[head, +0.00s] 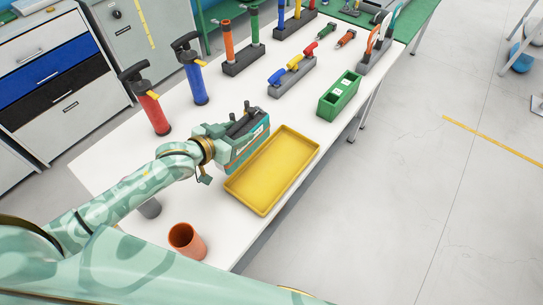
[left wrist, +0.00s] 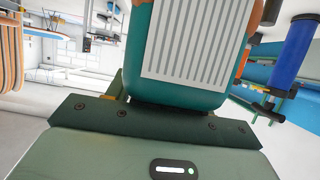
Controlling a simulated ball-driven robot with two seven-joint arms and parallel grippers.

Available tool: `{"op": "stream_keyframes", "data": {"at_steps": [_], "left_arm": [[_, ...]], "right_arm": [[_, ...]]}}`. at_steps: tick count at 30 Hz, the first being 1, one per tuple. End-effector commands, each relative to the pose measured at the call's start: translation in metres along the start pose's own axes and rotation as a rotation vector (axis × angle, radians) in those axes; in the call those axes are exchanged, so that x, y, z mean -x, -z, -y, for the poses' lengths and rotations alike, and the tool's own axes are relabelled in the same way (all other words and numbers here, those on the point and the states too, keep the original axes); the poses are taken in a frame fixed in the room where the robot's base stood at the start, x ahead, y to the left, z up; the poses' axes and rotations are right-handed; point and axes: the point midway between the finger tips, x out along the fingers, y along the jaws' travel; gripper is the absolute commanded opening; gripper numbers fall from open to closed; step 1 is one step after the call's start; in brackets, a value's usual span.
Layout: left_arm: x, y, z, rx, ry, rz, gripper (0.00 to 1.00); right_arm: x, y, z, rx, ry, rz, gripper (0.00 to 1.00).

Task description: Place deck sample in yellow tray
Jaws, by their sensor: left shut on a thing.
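The deck sample (head: 247,152) is a teal block with a bit of orange, held in my left gripper (head: 244,127). In the left wrist view the deck sample (left wrist: 200,45) shows a white panel with grey grooves, a teal border and orange at its upper corners. My left gripper is shut on it, and its fingertips are partly hidden. The yellow tray (head: 287,157) is an empty, shallow rectangle on the white table. The sample is at the tray's left edge; whether it touches the tray, I cannot tell. My right gripper is in neither view.
A red pump (head: 150,108) and a blue pump (head: 194,80) stand left of my gripper. An orange cup (head: 186,241) is near the front. A green box (head: 339,95) and a grey rack (head: 292,77) with coloured handles lie beyond the tray. Bare white table (head: 225,213) lies left of the tray's near end.

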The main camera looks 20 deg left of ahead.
Motion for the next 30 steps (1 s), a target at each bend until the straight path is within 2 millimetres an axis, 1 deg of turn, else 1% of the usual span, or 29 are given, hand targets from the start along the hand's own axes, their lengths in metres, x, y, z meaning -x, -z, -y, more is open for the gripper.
{"op": "stream_keyframes", "data": {"at_steps": [1,4,6,9,17,21,22,24,30], "left_arm": [[-0.015,-0.003,-0.012,0.006,-0.001,-0.004,0.13],[-0.040,-0.007,-0.032,0.005,-0.002,-0.004,0.13],[-0.055,-0.021,-0.040,0.003,0.000,0.001,0.13],[-0.071,-0.034,-0.051,0.002,0.000,0.000,0.13],[-0.092,-0.048,-0.064,0.001,0.000,0.000,0.12],[-0.102,-0.070,-0.064,-0.001,0.001,0.002,0.12],[-0.103,-0.073,-0.064,-0.002,0.001,0.001,0.12],[-0.104,-0.076,-0.064,-0.002,0.001,0.000,0.12],[-0.103,-0.075,-0.064,-0.002,0.001,-0.002,0.12]], "right_arm": [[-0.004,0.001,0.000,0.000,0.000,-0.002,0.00],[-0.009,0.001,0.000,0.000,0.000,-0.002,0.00],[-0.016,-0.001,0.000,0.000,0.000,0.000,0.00],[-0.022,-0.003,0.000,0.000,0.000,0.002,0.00],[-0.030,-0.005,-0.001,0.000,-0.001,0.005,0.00],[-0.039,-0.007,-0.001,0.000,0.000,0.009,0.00],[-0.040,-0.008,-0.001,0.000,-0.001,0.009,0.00],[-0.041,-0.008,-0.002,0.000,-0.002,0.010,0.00],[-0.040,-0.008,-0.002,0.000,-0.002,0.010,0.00]]}}
